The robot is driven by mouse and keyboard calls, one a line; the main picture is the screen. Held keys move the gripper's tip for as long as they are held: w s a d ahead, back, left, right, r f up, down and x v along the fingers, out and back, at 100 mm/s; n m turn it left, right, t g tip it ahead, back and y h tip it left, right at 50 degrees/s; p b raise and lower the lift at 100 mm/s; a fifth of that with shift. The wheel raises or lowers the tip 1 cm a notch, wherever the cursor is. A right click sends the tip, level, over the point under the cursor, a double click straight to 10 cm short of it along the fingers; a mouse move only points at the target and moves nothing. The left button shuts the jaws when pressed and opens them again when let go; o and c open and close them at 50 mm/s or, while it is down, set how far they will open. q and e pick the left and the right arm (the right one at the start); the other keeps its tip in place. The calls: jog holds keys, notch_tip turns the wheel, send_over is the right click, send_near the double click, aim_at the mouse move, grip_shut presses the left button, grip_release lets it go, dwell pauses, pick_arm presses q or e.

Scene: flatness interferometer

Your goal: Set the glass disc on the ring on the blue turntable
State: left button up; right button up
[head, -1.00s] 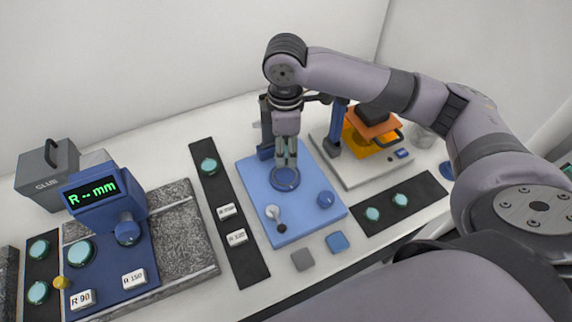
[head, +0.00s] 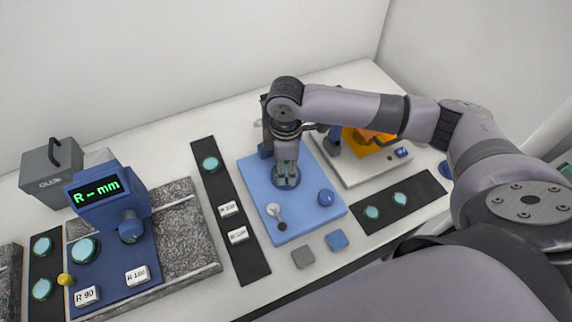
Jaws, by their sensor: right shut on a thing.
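The blue turntable (head: 252,187) is a flat blue base in the middle of the table, with a dark ring (head: 297,184) on it. My right gripper (head: 286,181) points straight down at the ring, its fingertips at or just above ring height. It is shut on the glass disc, which is mostly hidden by the fingers. I cannot tell whether the disc touches the ring. My left gripper is out of view.
A small lever (head: 274,212) and a blue knob (head: 326,197) stand on the turntable base. A dark strip with a teal disc (head: 211,164) lies to the left. Another strip (head: 427,188) with teal discs lies right. A blue gauge (head: 95,200) stands far left.

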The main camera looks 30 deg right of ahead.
aim_at(286, 170)
jog(key=shift+s+f, duration=0.35)
jog(key=shift+f, duration=0.2)
jog(key=o, duration=0.9)
jog(key=shift+f, duration=0.1)
jog(key=shift+o, duration=1.4)
jog(key=shift+w+f, duration=0.1)
jog(key=shift+w, duration=0.1)
jog(key=shift+r, duration=0.2)
notch_tip(286, 170, up, 13)
jog(key=b, duration=0.2)
jog(key=shift+w+r, duration=0.15)
jog(key=shift+r, duration=0.05)
